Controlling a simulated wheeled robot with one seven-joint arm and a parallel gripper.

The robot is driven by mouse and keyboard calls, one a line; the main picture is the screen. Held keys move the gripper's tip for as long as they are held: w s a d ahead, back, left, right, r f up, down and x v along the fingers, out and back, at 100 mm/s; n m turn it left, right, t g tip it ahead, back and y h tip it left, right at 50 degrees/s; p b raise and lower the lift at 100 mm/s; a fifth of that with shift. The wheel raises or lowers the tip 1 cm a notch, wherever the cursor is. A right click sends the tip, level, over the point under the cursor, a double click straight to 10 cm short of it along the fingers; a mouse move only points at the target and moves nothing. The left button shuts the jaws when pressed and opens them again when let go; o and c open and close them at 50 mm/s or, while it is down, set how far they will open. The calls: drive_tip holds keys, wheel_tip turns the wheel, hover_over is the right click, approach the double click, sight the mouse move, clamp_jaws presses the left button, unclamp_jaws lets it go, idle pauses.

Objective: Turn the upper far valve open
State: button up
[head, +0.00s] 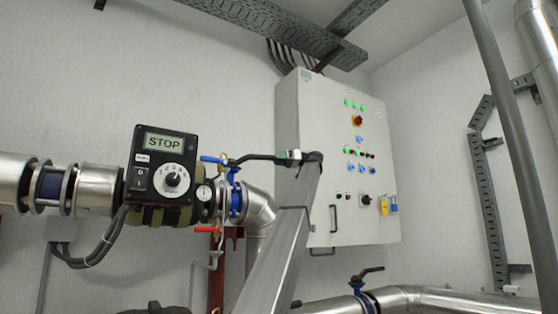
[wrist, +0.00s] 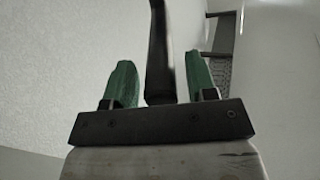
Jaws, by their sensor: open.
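The upper valve has a blue body (head: 237,201) on the silver pipe, right of the pump unit. Its long black lever (head: 250,158) points right, towards my gripper (head: 283,156). In the wrist view the black lever (wrist: 160,55) runs between the two green fingers of my gripper (wrist: 159,75). The fingers stand apart, with a visible gap on each side of the lever. The lever's end comes close to the dark palm bar; whether it touches is unclear. In the head view the fingers are small and partly hidden by my wrist.
A pump unit (head: 162,168) reading STOP is left of the valve. Small blue (head: 211,159) and red (head: 206,230) handles are nearby. A control cabinet (head: 345,215) hangs behind my arm. A second blue valve with a black lever (head: 372,269) sits on the lower pipe (head: 430,297).

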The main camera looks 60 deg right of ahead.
drive_tip(key=v, duration=0.7)
drive_tip(key=shift+s+d, duration=0.15)
drive_tip(key=shift+s, duration=0.05)
